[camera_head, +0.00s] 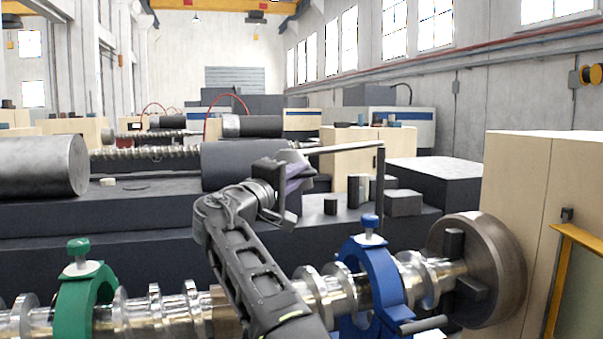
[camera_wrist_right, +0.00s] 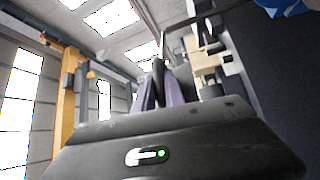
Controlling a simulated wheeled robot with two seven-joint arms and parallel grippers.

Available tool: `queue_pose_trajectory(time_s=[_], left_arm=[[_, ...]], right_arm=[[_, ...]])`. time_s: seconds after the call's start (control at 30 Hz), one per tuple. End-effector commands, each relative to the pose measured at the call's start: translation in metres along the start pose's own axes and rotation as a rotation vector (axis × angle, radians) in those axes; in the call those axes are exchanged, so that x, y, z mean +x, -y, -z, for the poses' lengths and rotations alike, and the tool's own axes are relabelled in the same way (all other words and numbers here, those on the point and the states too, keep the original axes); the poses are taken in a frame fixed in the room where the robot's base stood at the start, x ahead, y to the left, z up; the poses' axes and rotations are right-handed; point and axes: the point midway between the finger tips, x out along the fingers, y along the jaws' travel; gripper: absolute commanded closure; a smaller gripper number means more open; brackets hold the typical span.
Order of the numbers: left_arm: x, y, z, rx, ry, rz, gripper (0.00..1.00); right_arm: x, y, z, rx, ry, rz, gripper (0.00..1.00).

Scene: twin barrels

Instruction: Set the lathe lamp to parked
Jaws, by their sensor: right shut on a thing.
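The lathe lamp shows as a thin light-grey arm (camera_head: 345,148) that runs left from the top of a dark upright post (camera_head: 381,185). My right gripper (camera_head: 296,172), with purple-grey fingers, is at the left end of this arm and shut on the lamp there. My gripper hides much of the lamp's end, so I cannot tell its exact shape. In the right wrist view the fingers (camera_wrist_right: 160,88) close on a dark part, with a thin bar (camera_wrist_right: 192,19) of the lamp above. My left gripper is not in view.
A shiny screw shaft (camera_head: 170,308) crosses the front, with a green clamp (camera_head: 75,303), a blue clamp (camera_head: 377,275) and a round chuck (camera_head: 488,268). A beige cabinet (camera_head: 520,185) is at right.

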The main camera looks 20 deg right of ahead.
Motion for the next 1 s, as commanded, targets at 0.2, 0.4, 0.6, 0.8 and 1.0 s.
queue_pose_trajectory(time_s=[0.2,0.4,0.6,0.8,1.0], left_arm=[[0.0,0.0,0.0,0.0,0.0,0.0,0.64],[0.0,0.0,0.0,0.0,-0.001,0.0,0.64],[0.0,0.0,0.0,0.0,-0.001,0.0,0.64],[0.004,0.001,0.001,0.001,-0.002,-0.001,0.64],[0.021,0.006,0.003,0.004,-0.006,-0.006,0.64]], right_arm=[[-0.003,0.003,0.006,-0.003,-0.015,0.005,0.77],[-0.002,0.003,0.005,-0.002,-0.014,0.005,0.64],[-0.002,0.004,0.004,-0.003,-0.011,0.006,0.64],[-0.006,0.005,0.004,-0.002,-0.011,0.005,0.64],[-0.032,0.006,0.002,0.001,-0.012,0.002,0.64]])
